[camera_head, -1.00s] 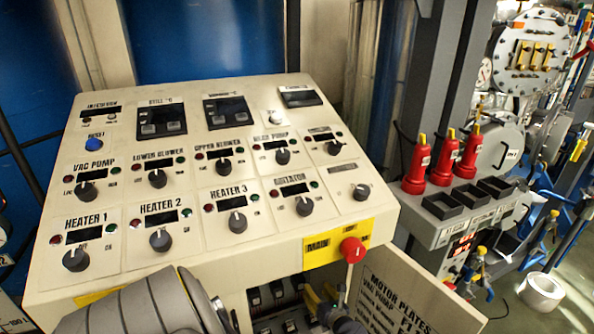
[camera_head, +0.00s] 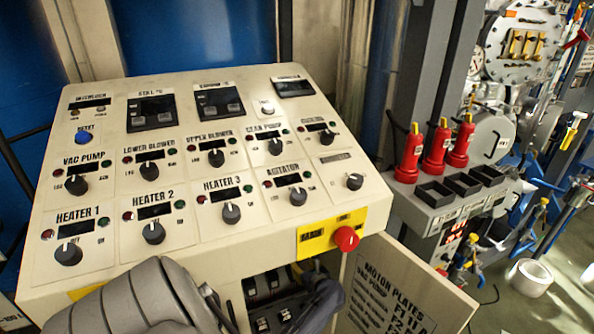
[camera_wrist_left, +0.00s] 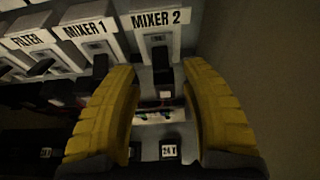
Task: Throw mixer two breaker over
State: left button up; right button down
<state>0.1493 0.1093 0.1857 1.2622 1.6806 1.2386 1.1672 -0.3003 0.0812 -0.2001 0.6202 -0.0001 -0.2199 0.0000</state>
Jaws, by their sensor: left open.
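The mixer two breaker (camera_wrist_left: 157,48) sits under its "MIXER 2" label at the top middle of the left wrist view. Its dark lever (camera_wrist_left: 162,78) points down toward me. My left gripper (camera_wrist_left: 163,80) is open, with one yellow finger on each side of the lever. I see gaps between the fingers and the lever; whether either finger touches it I cannot tell. In the head view my left arm reaches into the open cabinet (camera_head: 236,318) below the console, and the fingers are hidden there. My right gripper is not in view.
The mixer 1 breaker (camera_wrist_left: 95,48) and filter breaker (camera_wrist_left: 42,66) stand close to the left. A plain wall (camera_wrist_left: 270,75) is on the right. A 24 V part (camera_wrist_left: 169,149) lies below. A red emergency button (camera_head: 346,238) and open cabinet door (camera_head: 405,295) are near my arm.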

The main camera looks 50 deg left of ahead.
pick_arm(q)
jog(key=shift+x, duration=3.05)
jog(key=shift+c, duration=0.2)
